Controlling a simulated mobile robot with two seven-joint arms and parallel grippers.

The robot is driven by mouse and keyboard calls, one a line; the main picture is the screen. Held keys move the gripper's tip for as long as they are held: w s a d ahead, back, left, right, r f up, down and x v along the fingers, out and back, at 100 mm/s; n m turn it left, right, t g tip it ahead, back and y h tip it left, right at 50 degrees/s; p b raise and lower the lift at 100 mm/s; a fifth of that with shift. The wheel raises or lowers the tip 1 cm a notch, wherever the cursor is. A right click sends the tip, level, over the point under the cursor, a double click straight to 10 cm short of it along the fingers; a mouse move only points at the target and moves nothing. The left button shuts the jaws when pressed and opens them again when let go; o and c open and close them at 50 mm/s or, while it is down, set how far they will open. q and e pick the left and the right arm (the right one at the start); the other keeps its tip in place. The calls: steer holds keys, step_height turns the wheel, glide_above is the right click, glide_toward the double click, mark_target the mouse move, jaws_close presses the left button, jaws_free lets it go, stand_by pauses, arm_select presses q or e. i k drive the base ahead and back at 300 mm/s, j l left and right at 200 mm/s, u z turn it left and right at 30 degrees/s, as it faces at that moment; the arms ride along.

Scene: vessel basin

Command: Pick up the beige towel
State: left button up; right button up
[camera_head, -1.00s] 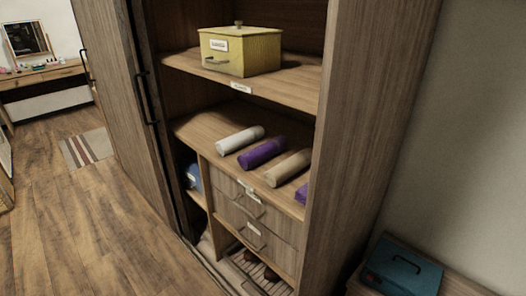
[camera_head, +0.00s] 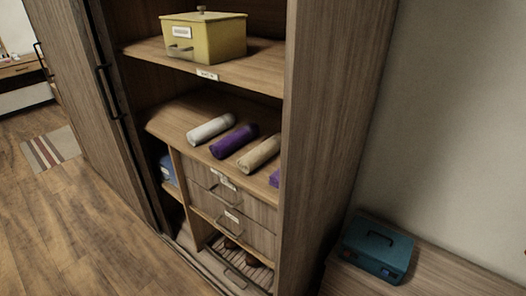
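The beige towel (camera_head: 260,153) is rolled up and lies on the middle shelf (camera_head: 176,117) of an open wooden wardrobe. It is to the right of a rolled purple towel (camera_head: 233,141) and a rolled white towel (camera_head: 211,129). Part of another purple item (camera_head: 274,178) shows at its right, mostly hidden by the wardrobe's side panel. Neither of my grippers is in view.
A yellow lidded box (camera_head: 204,38) stands on the upper shelf. Drawers (camera_head: 232,200) sit below the towels. The sliding door (camera_head: 75,80) covers the left side. A teal case (camera_head: 376,248) rests on a low wooden surface at right.

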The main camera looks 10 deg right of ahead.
mark_target(249, 162)
steer(key=i+j+z, duration=0.1)
steer(key=z, duration=0.25)
steer(key=i+j+z, duration=0.1)
steer(key=z, duration=0.25)
steer(key=j+z, duration=0.3)
steer(key=i+j+z, duration=0.2)
steer(key=j, duration=0.2)
steer(key=j+z, duration=0.2)
steer(key=j, duration=0.15)
steer(key=i+j+z, duration=0.1)
steer(key=j, duration=1.65)
steer(key=i+z, duration=0.05)
